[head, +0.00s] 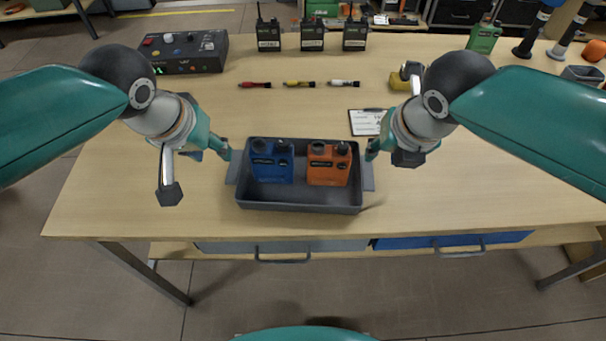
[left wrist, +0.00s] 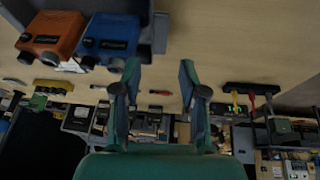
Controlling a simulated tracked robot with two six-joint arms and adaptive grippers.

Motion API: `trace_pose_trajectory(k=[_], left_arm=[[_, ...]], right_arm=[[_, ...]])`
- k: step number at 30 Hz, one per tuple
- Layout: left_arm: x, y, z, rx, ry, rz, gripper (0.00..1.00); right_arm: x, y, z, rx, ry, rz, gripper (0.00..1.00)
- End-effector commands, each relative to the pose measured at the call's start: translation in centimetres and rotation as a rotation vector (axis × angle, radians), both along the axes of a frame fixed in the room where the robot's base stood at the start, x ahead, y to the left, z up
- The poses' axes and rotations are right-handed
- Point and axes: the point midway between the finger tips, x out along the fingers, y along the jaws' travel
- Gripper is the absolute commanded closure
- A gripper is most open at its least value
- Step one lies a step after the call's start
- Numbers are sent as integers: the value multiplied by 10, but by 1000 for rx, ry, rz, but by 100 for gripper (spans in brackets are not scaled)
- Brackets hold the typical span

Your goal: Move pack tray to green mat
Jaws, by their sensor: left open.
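The dark grey pack tray (head: 300,200) stands on the wooden table near its front edge. It holds a blue pack (head: 271,166) and an orange pack (head: 328,168) side by side; both packs also show in the left wrist view. My left gripper (head: 222,152) is open at the tray's left end handle; its spread fingers (left wrist: 158,66) show nothing between them in the left wrist view. My right gripper (head: 373,150) is at the tray's right end handle, its fingers seen too edge-on to tell their opening. I see no green mat.
A clipboard (head: 366,122) lies behind the tray's right end. A yellow object (head: 400,80) lies near my right arm. The table's front left is clear.

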Motion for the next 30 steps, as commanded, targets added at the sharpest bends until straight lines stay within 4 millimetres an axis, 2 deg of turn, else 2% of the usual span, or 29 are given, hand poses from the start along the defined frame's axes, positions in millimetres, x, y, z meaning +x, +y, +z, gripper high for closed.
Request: trace_pose_trajectory(k=[3, 15, 21, 30], left_arm=[[8, -2, -24, 3, 5, -1, 58], [37, -11, -94, 1, 4, 0, 58], [46, -13, -113, 0, 2, 2, 58], [48, -14, -119, 0, -1, 1, 58]], right_arm=[[9, 1, -24, -3, 6, 1, 64], [38, 6, -94, -1, 5, 2, 64], [47, 8, -113, 0, 2, 0, 64], [50, 9, -119, 1, 0, 3, 64]])
